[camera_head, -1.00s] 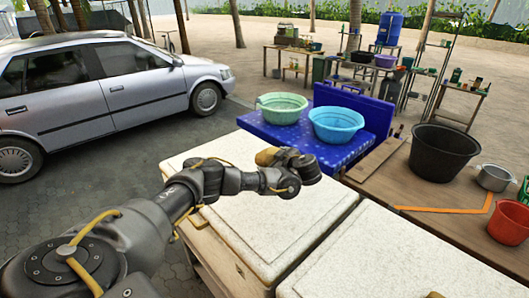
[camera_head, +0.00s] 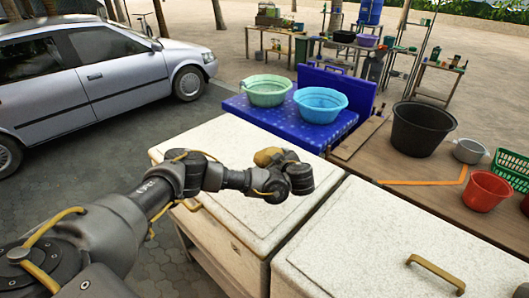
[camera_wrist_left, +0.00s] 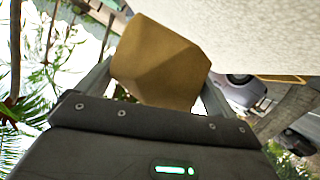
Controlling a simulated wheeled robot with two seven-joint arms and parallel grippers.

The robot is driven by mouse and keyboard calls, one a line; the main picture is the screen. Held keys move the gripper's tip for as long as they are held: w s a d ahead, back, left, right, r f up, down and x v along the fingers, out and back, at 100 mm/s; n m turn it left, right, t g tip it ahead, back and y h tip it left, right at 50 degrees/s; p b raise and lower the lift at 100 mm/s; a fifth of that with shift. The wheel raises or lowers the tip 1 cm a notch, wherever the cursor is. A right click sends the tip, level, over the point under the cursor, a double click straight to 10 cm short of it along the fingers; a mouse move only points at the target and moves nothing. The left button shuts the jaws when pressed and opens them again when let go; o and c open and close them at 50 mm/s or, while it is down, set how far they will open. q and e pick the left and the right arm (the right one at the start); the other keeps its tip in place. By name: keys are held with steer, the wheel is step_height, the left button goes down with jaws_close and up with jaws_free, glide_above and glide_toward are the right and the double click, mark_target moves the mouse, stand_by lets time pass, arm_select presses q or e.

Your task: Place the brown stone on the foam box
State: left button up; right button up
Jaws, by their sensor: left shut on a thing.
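The brown stone (camera_head: 267,156) is an angular tan lump at the end of my left arm, over the near white speckled foam box (camera_head: 225,147). In the left wrist view the stone (camera_wrist_left: 160,62) sits between the two fingers of my left gripper (camera_wrist_left: 158,85), which is shut on it. The pale box surface shows at the top right of that view. How far the stone is above the lid, I cannot tell. The gripper's fingers are mostly hidden behind the wrist in the head view. My right gripper is not in view.
A second white foam box (camera_head: 365,245) with a yellow handle stands at the right. Behind are a blue table with a green basin (camera_head: 266,92) and a blue basin (camera_head: 320,105). A wooden table at the right holds a black tub (camera_head: 422,130) and a red bucket (camera_head: 487,191).

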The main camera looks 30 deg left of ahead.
arm_select(q)
steer(key=s+d+f+m+t+h+b, duration=0.1)
steer(key=d, duration=0.1)
steer(key=s+d+f+m+t+h+b, duration=0.1)
steer(key=d+m+h+b, duration=0.1)
steer(key=d, duration=0.1)
steer(key=s+d+f+m+t+h+b, duration=0.1)
steer(key=d, duration=0.1)
steer(key=shift+s+d+f+m+t, duration=0.25)
steer(key=shift+d+f+m+t, duration=0.05)
steer(key=shift+f+m+t, duration=0.1)
steer(key=s+d+r+m+t+h+b, duration=0.1)
steer(key=s+d+r+m+h+b, duration=0.1)
steer(key=s, duration=0.3)
steer(key=s+d+r+m+h+b, duration=0.1)
steer(key=s+r+m+h+b, duration=0.2)
steer(key=s+m+h+b, duration=0.1)
steer(key=shift+s+d+t+h, duration=0.35)
steer(key=shift+s+t+h, duration=0.05)
steer(key=shift+h, duration=0.2)
